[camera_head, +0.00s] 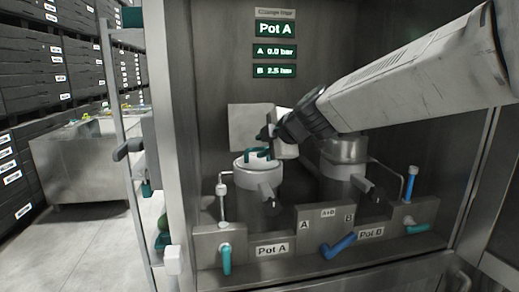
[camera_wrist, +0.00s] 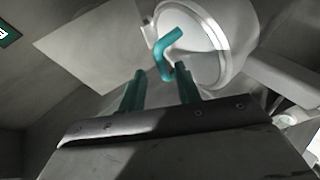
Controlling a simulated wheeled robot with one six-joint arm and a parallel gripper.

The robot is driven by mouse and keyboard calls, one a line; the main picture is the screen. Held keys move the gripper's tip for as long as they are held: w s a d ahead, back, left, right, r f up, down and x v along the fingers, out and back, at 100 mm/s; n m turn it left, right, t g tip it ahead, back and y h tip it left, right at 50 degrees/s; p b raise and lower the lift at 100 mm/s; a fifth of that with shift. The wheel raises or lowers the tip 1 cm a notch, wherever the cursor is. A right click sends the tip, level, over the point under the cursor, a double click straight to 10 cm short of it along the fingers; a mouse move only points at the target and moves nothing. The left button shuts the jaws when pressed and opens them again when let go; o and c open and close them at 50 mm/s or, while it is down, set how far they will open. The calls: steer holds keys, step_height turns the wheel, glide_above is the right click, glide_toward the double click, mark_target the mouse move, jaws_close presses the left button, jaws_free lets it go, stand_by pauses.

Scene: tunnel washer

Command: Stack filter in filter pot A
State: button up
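Filter pot A (camera_head: 258,208) is a grey metal cylinder standing upright behind the "Pot A" label. The filter (camera_head: 243,163) sits in its open top, showing as a white round top with a teal bent handle. In the wrist view the filter's white face and teal handle (camera_wrist: 172,42) lie just ahead of my gripper (camera_wrist: 160,80). Its two teal fingers are spread apart with nothing clasped between them. The handle's near end is close to the fingertips, in the space between and beyond them. How deep the filter sits is hidden.
Pot B (camera_head: 345,185) stands to the right under my arm. A blue lever (camera_head: 339,246) and teal valve handles (camera_head: 226,259) stick out along the front panel. A pale square plate (camera_head: 248,127) is on the wall behind. The cabinet's left post (camera_head: 170,140) bounds the space.

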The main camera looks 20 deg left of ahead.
steer(key=v, duration=0.9)
steer(key=shift+s+d+r, duration=0.1)
steer(key=shift+s+d, duration=0.05)
steer(key=shift+d, duration=0.1)
steer(key=s+d+f+m+g+h, duration=0.1)
steer(key=s+d+f+m, duration=0.15)
steer(key=d, duration=0.45)
steer(key=s+d+f+m+h, duration=0.1)
steer(key=s+d+m+h, duration=0.2)
steer(key=d, duration=0.5)
steer(key=s+d+f+m+g+h, duration=0.1)
steer(key=s+d+f+m+h, duration=0.1)
steer(key=s+d+f+m, duration=0.2)
steer(key=s+d+f+m+g+h, duration=0.2)
steer(key=s+d+f+m, duration=0.2)
steer(key=s+d+m, duration=0.5)
steer(key=s+d+f+m+g+h, duration=0.1)
steer(key=s+d+f+m, duration=0.4)
steer(key=s+d, duration=0.6)
steer(key=d+m, duration=0.2)
steer(key=d, duration=0.1)
steer(key=shift+m+h, duration=0.35)
steer(key=shift+h, duration=0.05)
